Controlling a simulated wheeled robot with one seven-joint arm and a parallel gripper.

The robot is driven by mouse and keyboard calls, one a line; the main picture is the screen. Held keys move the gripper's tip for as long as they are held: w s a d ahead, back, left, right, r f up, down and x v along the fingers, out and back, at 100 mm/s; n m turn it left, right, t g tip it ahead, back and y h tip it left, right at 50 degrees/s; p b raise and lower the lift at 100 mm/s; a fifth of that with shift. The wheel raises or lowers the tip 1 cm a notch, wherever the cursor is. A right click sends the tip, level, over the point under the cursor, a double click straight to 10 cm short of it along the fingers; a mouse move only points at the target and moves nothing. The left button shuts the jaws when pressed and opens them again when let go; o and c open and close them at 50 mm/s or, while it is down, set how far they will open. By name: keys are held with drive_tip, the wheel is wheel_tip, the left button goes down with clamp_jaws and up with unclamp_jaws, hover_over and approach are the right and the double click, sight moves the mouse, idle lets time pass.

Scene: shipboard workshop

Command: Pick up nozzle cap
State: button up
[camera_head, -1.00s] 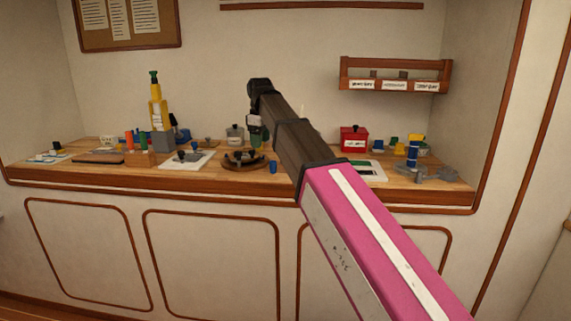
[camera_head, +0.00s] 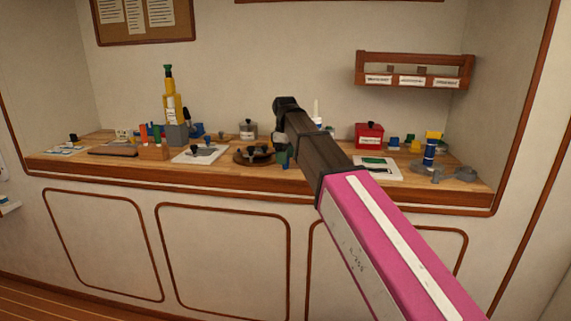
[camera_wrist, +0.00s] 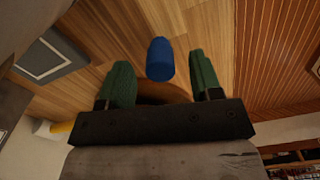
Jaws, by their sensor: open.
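A small blue cylinder that looks like the nozzle cap (camera_wrist: 160,62) shows in the wrist view, between my two green fingers and above the dark palm bar in the picture. My gripper (camera_wrist: 160,75) is open, with one finger on each side of the cap and a visible gap to both. In the head view my gripper (camera_head: 284,154) is low over the counter, just right of a round dark wooden holder (camera_head: 253,157).
The wooden counter (camera_head: 229,176) holds a yellow bottle (camera_head: 162,104), a white board (camera_head: 202,153) and a grey pot (camera_head: 248,129). Right of my arm are a red box (camera_head: 369,136), a green-and-white card (camera_head: 378,167) and grey parts (camera_head: 437,173). A wall shelf (camera_head: 414,72) hangs above.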

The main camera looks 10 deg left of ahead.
wheel_tip(320, 180, down, 3)
drive_tip(key=shift+r, duration=0.2)
drive_tip(key=c, duration=1)
drive_tip(key=shift+r, duration=0.2)
